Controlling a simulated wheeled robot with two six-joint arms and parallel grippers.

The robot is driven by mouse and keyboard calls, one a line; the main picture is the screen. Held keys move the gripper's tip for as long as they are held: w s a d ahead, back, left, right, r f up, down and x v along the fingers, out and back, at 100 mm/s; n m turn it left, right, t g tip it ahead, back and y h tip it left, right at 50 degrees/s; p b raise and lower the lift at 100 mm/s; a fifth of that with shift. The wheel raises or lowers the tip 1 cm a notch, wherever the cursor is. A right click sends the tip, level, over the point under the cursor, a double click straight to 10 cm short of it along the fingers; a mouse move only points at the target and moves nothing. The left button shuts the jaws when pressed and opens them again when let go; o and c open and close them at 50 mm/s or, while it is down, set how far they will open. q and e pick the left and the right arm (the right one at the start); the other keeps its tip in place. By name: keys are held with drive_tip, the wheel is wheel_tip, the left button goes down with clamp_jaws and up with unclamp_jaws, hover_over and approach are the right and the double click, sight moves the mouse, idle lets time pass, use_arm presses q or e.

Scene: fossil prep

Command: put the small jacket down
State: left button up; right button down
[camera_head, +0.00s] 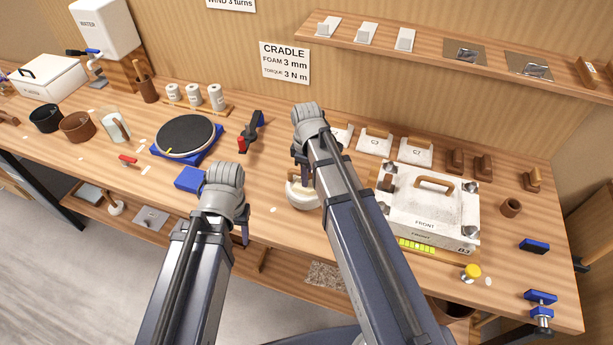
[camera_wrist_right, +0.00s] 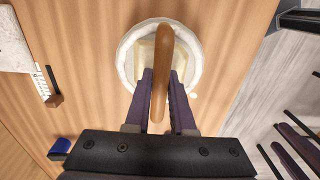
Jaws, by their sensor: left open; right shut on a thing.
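The small jacket (camera_wrist_right: 133,62) is a round white plaster piece with a brown wooden handle (camera_wrist_right: 161,62). In the right wrist view my right gripper (camera_wrist_right: 162,88) is shut on the handle, with one finger on each side. In the head view the jacket (camera_head: 301,197) shows low over the bench, partly hidden by my right arm. I cannot tell whether its underside touches the wood. My left gripper (camera_head: 244,233) is open and empty by the bench's front edge, mostly hidden by its own wrist.
A large white jacket marked FRONT (camera_head: 425,215) stands to the right. A black turntable (camera_head: 185,136), a blue block (camera_head: 189,179) and a red-and-black tool (camera_head: 251,132) lie to the left. The cradle sign (camera_head: 285,63) hangs behind. Bare wood (camera_head: 265,185) shows left of the small jacket.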

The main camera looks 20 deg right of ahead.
drive_tip(key=c, duration=1.2)
unclamp_jaws()
drive_tip(key=shift+f, duration=0.15)
drive_tip(key=shift+c, duration=0.2)
drive_tip(key=o, duration=0.5)
wheel_tip(320, 180, up, 12)
drive_tip(key=r+p, duration=0.1)
drive_tip(key=p, duration=1.1)
drive_tip(key=s+a+m, duration=0.2)
drive_tip(key=s+a, duration=0.1)
drive_tip(key=s, duration=0.1)
drive_tip(key=s+a+m, duration=0.3)
drive_tip(key=s+a, duration=0.1)
drive_tip(key=s, duration=0.1)
drive_tip(key=s+a+m+h, duration=0.1)
drive_tip(key=s+a+m, duration=0.1)
drive_tip(key=s, duration=0.3)
drive_tip(key=shift+s+a+f+m, duration=0.1)
drive_tip(key=shift+a+f+m, duration=0.05)
drive_tip(key=shift+a, duration=0.25)
drive_tip(key=shift+s+a+f+m, duration=0.1)
drive_tip(key=shift+a+m, duration=0.05)
drive_tip(key=shift+a, duration=0.2)
wheel_tip(320, 180, down, 14)
drive_tip(key=b, duration=1.3)
drive_tip(key=shift+r, duration=0.15)
